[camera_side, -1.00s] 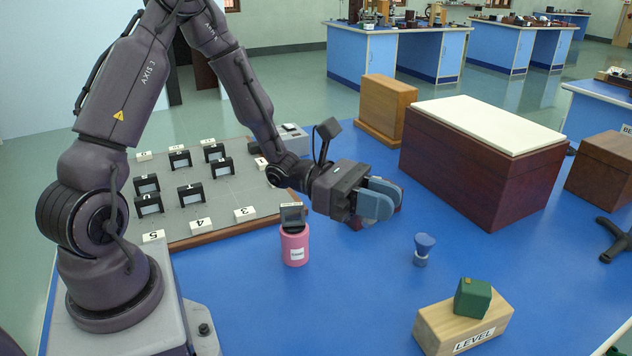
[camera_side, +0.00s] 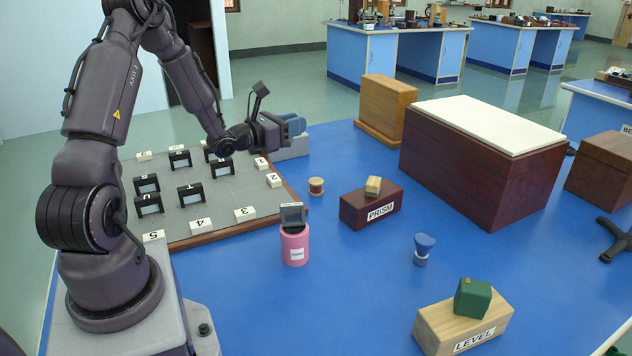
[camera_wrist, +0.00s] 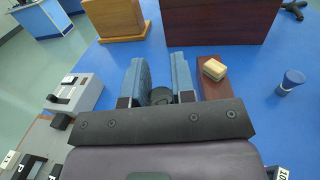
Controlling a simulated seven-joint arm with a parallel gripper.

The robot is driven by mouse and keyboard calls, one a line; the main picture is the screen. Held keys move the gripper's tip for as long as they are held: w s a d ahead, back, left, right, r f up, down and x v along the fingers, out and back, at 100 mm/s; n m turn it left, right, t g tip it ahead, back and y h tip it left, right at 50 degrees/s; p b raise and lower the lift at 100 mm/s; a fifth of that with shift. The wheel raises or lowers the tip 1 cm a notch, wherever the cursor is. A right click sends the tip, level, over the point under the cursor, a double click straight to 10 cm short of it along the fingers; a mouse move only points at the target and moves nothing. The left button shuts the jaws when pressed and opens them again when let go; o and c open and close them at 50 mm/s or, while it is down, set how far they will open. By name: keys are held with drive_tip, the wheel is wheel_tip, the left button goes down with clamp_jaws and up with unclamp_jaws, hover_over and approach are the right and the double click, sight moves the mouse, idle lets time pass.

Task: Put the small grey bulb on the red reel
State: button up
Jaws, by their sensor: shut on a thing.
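My gripper (camera_side: 291,126) is raised over the far right corner of the grey board, in front of a grey instrument. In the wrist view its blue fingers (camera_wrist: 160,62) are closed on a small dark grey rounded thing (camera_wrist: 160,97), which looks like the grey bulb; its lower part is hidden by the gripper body. In the side view the held thing cannot be made out. The small red reel (camera_side: 316,187), with a pale top, stands upright on the blue table, below and right of the gripper, apart from it. I cannot make it out in the wrist view.
A pink cylinder (camera_side: 294,247) carries a dark block. A blue-topped piece (camera_side: 422,248), a LEVEL block (camera_side: 462,325) and a large box (camera_side: 480,165) stand farther right.

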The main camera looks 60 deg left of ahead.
wheel_tip(320, 180, down, 3)
hover_over(321, 179)
wheel_tip(321, 179, down, 10)
drive_tip(key=shift+f, duration=0.1)
drive_tip(key=shift+w+a+f, duration=0.1)
drive_tip(key=shift+f, duration=1.45)
drive_tip(key=shift+f, duration=0.2)
drive_tip(key=o, duration=0.9)
drive_tip(key=shift+r, duration=0.15)
